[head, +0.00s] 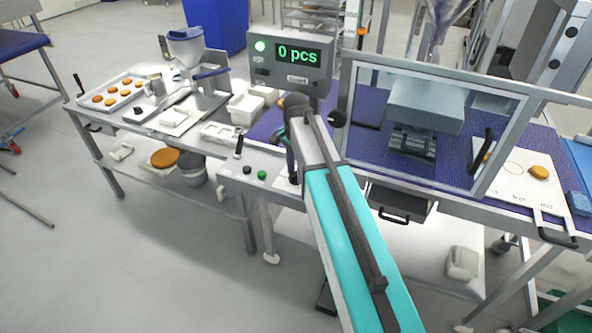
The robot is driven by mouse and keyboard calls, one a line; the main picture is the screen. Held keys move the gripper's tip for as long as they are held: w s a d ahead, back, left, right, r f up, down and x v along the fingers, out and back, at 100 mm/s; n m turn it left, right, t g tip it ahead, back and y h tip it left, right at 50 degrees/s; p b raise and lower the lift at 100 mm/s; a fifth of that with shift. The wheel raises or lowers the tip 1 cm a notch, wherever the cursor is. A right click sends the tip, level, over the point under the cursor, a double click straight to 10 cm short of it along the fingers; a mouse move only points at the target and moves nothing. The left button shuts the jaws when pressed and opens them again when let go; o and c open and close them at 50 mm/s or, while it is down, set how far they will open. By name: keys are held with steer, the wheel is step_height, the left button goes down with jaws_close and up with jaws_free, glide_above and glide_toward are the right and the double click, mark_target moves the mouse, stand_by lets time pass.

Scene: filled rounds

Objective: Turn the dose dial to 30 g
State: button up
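I cannot make out a dial marked in grams in the head view. A grey control box (270,62) at the top centre has a green lamp and a display (298,55) reading "0 pcs"; its lower part is partly covered by my arm. A round black knob-like part (337,118) shows just right of my arm's far end; I cannot tell whether it is the dose dial. My teal arm reaches up from the bottom to below the control box. My gripper (289,150) seems to be at its far end, mostly hidden, and its fingers cannot be read.
A front panel (228,176) carries black and green buttons. A clear-windowed guard (350,110) encloses the machine at right. A tray (97,101) of patties and a hopper (186,50) stand left. Floor at lower left is clear.

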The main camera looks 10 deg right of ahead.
jaws_close()
steer(key=shift+n, duration=0.4)
steer(key=n, duration=1.1)
stand_by(0.4)
stand_by(0.4)
jaws_free()
